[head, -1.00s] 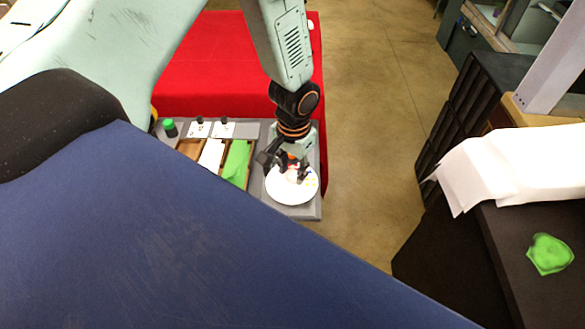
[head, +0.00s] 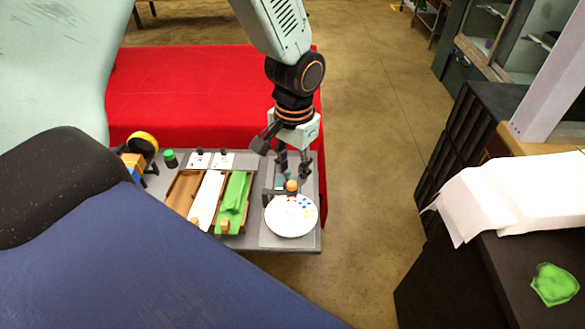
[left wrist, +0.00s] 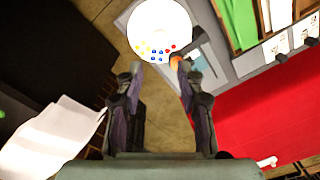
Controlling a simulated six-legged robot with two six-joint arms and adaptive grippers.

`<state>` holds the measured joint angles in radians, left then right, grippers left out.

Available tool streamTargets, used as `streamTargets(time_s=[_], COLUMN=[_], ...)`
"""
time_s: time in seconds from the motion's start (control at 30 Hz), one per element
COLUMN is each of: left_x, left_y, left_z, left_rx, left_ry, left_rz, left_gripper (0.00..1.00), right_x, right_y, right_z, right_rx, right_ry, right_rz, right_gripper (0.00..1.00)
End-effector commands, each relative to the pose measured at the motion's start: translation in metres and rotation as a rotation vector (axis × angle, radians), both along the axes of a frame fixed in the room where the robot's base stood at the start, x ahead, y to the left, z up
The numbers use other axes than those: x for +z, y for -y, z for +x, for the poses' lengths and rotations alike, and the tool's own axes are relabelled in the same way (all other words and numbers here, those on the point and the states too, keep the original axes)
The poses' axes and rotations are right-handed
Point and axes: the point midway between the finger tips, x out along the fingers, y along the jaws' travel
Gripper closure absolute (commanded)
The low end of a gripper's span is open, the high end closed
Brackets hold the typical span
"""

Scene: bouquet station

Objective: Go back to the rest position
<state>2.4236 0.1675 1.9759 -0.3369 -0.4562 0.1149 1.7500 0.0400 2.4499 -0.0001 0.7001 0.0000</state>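My left gripper (head: 293,174) hangs above the right part of the grey work board (head: 312,238), just behind a white round plate (head: 291,226) with small coloured dots. Its fingers are spread with nothing between them. The left wrist view shows the open gripper (left wrist: 160,68) with its two fingertips apart, below the plate (left wrist: 160,25) in the picture. A small orange-topped thing (head: 291,187) stands by the plate's back edge, close beneath the fingers.
A tray holds brown, white (head: 205,200) and green sheets (head: 233,200). Behind it are two small cards, a green-capped bottle (head: 170,160) and a yellow roll (head: 143,142). A red-covered table (head: 200,85) lies behind. A dark bench at right holds white paper (head: 500,190) and a green piece (head: 553,284).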

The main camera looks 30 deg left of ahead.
Motion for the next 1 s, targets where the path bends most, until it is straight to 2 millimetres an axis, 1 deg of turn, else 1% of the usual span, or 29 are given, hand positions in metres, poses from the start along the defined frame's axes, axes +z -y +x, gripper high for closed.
streamTargets(time_s=[0.27, 0.33, 0.37, 0.47, 0.57, 0.6, 0.67, 0.7, 0.8, 0.9, 1.0], left_x=[0.000, -0.003, -0.007, -0.034, -0.076, -0.093, -0.115, -0.128, -0.153, -0.168, -0.177], left_y=[0.000, 0.001, 0.002, 0.011, 0.025, 0.030, 0.037, 0.040, 0.045, 0.046, 0.045], left_z=[0.000, -0.002, -0.004, -0.021, -0.052, -0.068, -0.091, -0.108, -0.148, -0.182, -0.211], left_rx=[0.000, 0.000, 0.001, 0.003, 0.015, 0.023, 0.039, 0.049, 0.074, 0.093, 0.105], left_ry=[0.000, -0.002, -0.005, -0.016, -0.025, -0.027, -0.028, -0.029, -0.028, -0.023, -0.020], left_rz=[0.000, -0.002, -0.005, -0.027, -0.059, -0.072, -0.084, -0.089, -0.091, -0.081, -0.066], left_gripper=[0.63, 0.63, 0.63, 0.63, 0.63, 0.63, 0.63, 0.63, 0.63, 0.63, 0.63], right_x=[0.000, 0.000, 0.000, 0.000, 0.000, 0.000, 0.000, 0.000, 0.000, 0.000, 0.000], right_y=[0.000, 0.000, 0.000, 0.000, 0.000, 0.000, 0.000, 0.000, 0.000, 0.000, 0.000], right_z=[0.000, 0.000, 0.000, 0.000, 0.000, 0.000, 0.000, 0.000, 0.000, 0.000, 0.000], right_rx=[0.000, 0.000, 0.000, 0.000, 0.000, 0.000, 0.000, 0.000, 0.000, 0.000, 0.000], right_ry=[0.000, 0.000, 0.000, 0.000, 0.000, 0.000, 0.000, 0.000, 0.000, 0.000, 0.000], right_rz=[0.000, 0.000, 0.000, 0.000, 0.000, 0.000, 0.000, 0.000, 0.000, 0.000, 0.000], right_gripper=[0.60, 0.60, 0.60, 0.60, 0.60, 0.60, 0.60, 0.60, 0.60, 0.60, 0.60])
